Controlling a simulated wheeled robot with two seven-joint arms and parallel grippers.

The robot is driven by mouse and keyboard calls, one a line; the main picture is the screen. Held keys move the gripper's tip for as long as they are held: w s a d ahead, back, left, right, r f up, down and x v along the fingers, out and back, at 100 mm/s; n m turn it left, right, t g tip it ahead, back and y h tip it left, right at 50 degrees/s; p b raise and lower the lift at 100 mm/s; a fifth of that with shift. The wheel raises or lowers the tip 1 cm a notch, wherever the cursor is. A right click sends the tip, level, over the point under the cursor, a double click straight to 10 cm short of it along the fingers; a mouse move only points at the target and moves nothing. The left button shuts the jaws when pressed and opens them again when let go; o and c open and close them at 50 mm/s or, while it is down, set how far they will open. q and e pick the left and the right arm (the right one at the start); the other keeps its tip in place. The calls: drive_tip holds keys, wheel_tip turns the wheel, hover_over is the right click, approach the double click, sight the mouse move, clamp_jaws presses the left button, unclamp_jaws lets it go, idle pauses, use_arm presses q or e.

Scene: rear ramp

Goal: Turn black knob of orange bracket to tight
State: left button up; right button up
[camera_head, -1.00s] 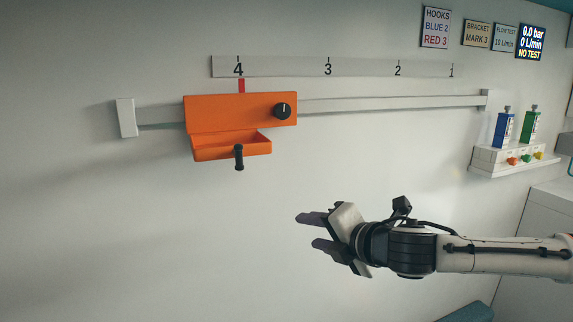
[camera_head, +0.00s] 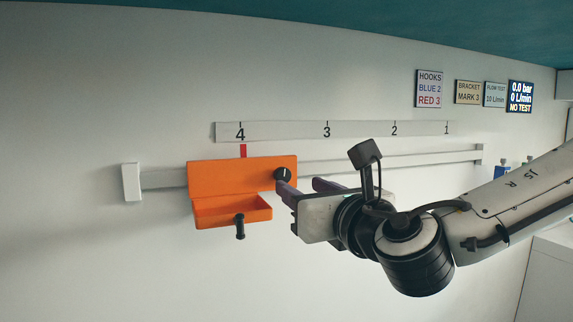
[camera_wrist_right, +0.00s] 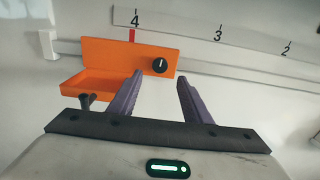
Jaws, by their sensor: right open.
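The orange bracket (camera_head: 225,176) sits on the wall rail with its red pointer (camera_head: 243,151) at mark 4. Its black knob (camera_head: 282,174) is on the right part of its face, partly covered by a finger in the head view. In the right wrist view the knob (camera_wrist_right: 160,66) shows whole, its white line nearly upright. My right gripper (camera_head: 300,183) is open and empty, its fingers pointing at the wall near the knob. In the wrist view the knob lies beyond the fingertips (camera_wrist_right: 160,77), between them. I cannot tell whether a finger touches it. My left gripper is not in view.
The rail (camera_head: 400,161) runs right from the bracket to an end stop. A black handle (camera_head: 240,226) sticks out below the bracket's tray. The number strip (camera_head: 360,130) is above. Signs (camera_head: 429,89) hang at upper right. A blue bottle (camera_head: 502,173) is partly behind my arm.

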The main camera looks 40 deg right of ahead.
sight(284, 177)
drive_tip(key=p+x, duration=0.1)
drive_tip(key=x, duration=0.6)
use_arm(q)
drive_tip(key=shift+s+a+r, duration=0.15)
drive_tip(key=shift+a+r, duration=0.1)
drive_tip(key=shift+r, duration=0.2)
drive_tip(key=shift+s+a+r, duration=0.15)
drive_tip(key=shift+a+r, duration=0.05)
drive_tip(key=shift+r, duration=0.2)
use_arm(e)
drive_tip(key=shift+w+d, duration=0.1)
drive_tip(key=shift+w, duration=0.6)
drive_tip(key=shift+c, duration=0.4)
